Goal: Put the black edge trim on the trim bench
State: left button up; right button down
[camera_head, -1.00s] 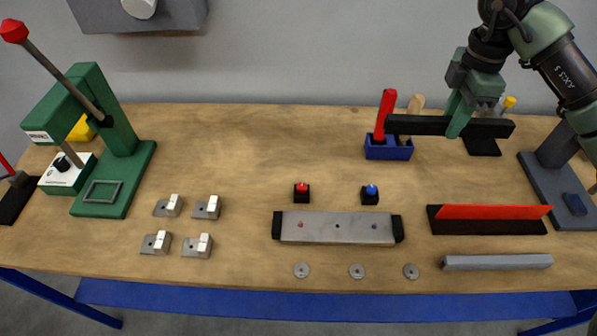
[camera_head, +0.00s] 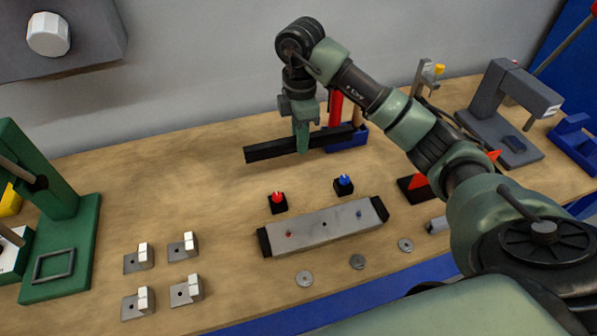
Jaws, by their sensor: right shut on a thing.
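The black edge trim (camera_head: 270,150) is a long dark bar. My right gripper (camera_head: 302,145) is shut on it near its middle and holds it level above the back of the wooden bench top (camera_head: 170,165). The trim passes in front of the blue holder with red and wooden handles, and its right end overlaps that holder in the picture. I cannot tell which part of the scene is the trim bench. My left gripper is not in view.
A grey bar with black ends (camera_head: 325,229) lies at the front, with a red button (camera_head: 278,201) and a blue button (camera_head: 344,184) behind it. The blue holder (camera_head: 347,138) stands at the back. Metal clips (camera_head: 185,291) and a green press (camera_head: 60,240) are left. Bench top left of the trim is clear.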

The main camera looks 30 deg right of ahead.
send_over(299, 178)
notch_tip(299, 178, down, 6)
jog(key=shift+f+p, duration=0.1)
jog(key=shift+p, duration=0.2)
notch_tip(299, 178, down, 4)
jog(key=shift+f+p, duration=0.1)
jog(key=shift+p, duration=0.25)
jog(key=shift+f, duration=0.25)
jog(key=shift+f, duration=0.15)
jog(key=c, duration=1.3)
grip_release()
jog(key=shift+o, duration=0.2)
